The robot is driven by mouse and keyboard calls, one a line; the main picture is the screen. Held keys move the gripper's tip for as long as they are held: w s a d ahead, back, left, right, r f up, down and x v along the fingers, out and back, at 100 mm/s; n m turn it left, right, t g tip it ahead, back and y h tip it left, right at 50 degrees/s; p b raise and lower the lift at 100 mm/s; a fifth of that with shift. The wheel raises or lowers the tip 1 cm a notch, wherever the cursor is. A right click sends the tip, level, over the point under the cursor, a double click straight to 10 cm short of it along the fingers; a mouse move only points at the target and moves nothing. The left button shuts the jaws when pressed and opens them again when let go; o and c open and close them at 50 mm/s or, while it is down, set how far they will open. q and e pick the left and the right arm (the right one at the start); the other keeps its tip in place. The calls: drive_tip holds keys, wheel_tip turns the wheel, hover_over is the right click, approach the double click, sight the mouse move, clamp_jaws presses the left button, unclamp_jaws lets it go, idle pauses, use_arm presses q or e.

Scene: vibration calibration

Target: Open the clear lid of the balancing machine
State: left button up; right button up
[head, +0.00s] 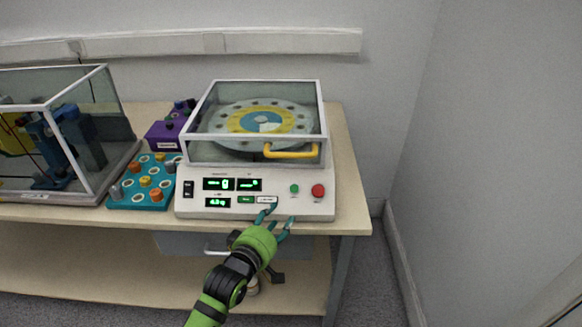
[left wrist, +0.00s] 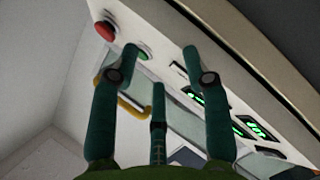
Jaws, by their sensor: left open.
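The balancing machine (head: 310,205) stands on the bench, with a control panel at its front. Its clear lid (head: 194,149) has a white frame and is closed over a round disc with a yellow and blue centre. A yellow handle (head: 291,154) is on the lid's front, right of centre; it also shows in the left wrist view (left wrist: 131,108). My left gripper (head: 277,215) is open and empty at the panel's front edge, below and in front of the handle, apart from it. In the left wrist view its fingers (left wrist: 158,85) are spread before the panel. My right gripper is not in view.
A teal tray (head: 122,203) of knobs and weights and a purple box (head: 161,136) stand left of the machine. A clear enclosure (head: 95,135) is further left. The bench (head: 352,213) ends just right of the machine, near a wall. Red (head: 318,191) and green (head: 294,188) buttons are near my fingers.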

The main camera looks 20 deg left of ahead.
sight(290, 156)
use_arm(q)
drive_tip(key=w+r+n+t, duration=0.3)
drive_tip(key=r+n+t, duration=0.1)
drive_tip(key=r, duration=0.8)
drive_tip(key=shift+h, duration=0.4)
drive_tip(key=p+x, duration=0.1)
drive_tip(key=x, duration=0.5)
drive_tip(key=shift+f, duration=0.1)
drive_tip(key=shift+w, duration=0.55)
clamp_jaws()
